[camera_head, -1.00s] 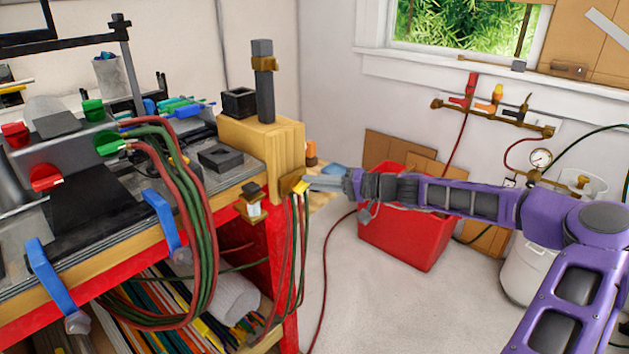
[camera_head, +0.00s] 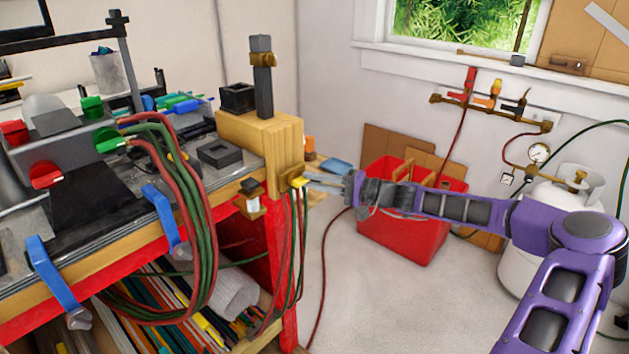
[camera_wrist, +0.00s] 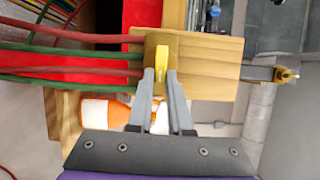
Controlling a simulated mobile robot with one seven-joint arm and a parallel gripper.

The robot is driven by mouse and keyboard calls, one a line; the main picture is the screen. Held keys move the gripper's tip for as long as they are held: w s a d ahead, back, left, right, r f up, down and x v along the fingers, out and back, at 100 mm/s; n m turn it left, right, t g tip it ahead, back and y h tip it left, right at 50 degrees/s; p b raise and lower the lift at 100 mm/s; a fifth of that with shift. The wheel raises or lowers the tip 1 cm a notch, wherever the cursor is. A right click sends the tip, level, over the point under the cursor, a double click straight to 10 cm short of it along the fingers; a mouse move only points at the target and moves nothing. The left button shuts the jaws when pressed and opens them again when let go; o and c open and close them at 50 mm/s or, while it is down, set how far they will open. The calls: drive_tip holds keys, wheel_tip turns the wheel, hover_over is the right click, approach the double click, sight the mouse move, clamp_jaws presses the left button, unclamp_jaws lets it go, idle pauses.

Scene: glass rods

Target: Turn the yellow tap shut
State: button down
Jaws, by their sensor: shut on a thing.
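The yellow tap (camera_head: 298,182) sits on a brass fitting at the right end face of the wooden block on the bench corner. In the wrist view its yellow lever (camera_wrist: 159,82) lies in front of the brass body (camera_wrist: 160,46), lengthwise between the fingers. My gripper (camera_head: 307,183) reaches it from the right. In the wrist view my gripper (camera_wrist: 159,76) has its two grey fingers on either side of the lever, shut on it. Nothing else is between the fingers. The exact angle of the lever is hard to tell in the head view.
Red and green hoses (camera_wrist: 70,60) run from the brass fitting, hanging down beside the bench leg. An orange bottle with a white label (camera_wrist: 105,112) is near the fingers. A red crate (camera_head: 400,235) stands behind my arm. A wall manifold (camera_head: 490,108) carries other coloured taps.

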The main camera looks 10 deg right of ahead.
drive_tip(key=c, duration=0.8)
unclamp_jaws()
drive_tip(key=shift+c, duration=0.2)
drive_tip(key=v, duration=1.7)
drive_tip(key=shift+s+d+p, duration=0.15)
drive_tip(key=shift+s+p, duration=0.1)
drive_tip(key=shift+p, duration=0.15)
drive_tip(key=shift+f, duration=0.15)
